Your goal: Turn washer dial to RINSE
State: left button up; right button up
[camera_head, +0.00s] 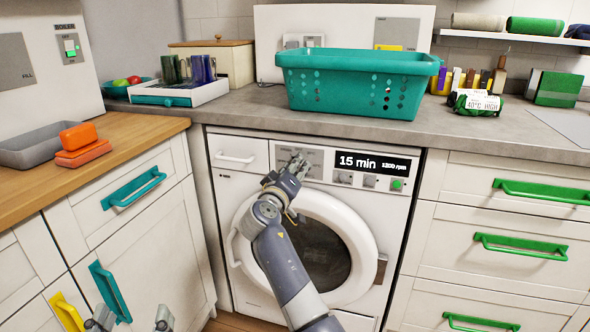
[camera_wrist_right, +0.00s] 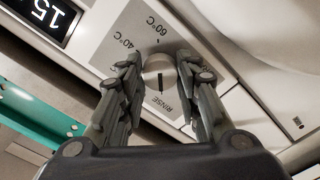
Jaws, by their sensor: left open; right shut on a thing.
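The washer (camera_head: 222,185) is white, under the grey counter, and its display reads "15 min". Its dial is hidden behind my right gripper (camera_head: 297,170) in the head view. In the right wrist view the round pale dial (camera_wrist_right: 158,72) sits between the two fingers of my right gripper (camera_wrist_right: 157,65), which is shut on it. A dark line on the dial's face runs about vertically in that view. My left gripper (camera_head: 131,320) is open and empty at the bottom left, partly cut off.
The round washer door (camera_head: 365,240) is shut below my right forearm. A teal basket (camera_head: 350,75) stands on the counter above the washer. Drawers with green handles (camera_head: 520,247) are at the right, and cabinets with teal and yellow handles at the left.

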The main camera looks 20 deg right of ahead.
jog(key=o, duration=1.1)
